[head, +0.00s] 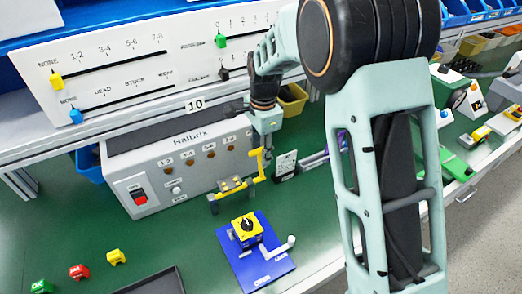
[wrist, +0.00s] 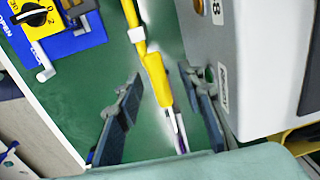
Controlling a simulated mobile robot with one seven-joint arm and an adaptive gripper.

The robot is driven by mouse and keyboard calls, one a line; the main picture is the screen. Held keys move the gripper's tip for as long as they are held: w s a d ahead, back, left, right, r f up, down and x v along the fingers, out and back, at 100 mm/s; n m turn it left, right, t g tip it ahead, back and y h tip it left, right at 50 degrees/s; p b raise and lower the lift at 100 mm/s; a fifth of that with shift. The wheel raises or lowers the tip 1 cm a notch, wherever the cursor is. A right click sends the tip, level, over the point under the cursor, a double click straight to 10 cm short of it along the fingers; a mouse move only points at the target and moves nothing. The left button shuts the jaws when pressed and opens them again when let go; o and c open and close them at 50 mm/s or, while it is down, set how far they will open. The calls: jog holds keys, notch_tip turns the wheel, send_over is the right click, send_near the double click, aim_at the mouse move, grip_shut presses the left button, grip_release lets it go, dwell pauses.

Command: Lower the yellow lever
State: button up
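The yellow lever (head: 259,163) stands raised, tilted a little, at the right end of a small yellow-and-grey device (head: 231,190) on the green bench. In the wrist view the yellow lever (wrist: 157,80) runs down from the top edge, its thick end in the gap between my fingers. My gripper (wrist: 163,80) is open, one finger on each side of the lever with green bench showing between. I see no contact with either finger. In the head view my gripper (head: 265,140) is just above the lever's top, its fingers hard to make out.
A grey Halbrix box (head: 180,165) stands close behind and left of the lever; its side fills the wrist view's right. A blue board (head: 265,265) with a yellow rotary switch (head: 246,229) lies in front. A small printed plate (head: 286,163) stands right.

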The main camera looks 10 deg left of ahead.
grip_shut()
jog(key=shift+w, duration=0.1)
dwell(0.5)
jog(key=shift+b, duration=0.45)
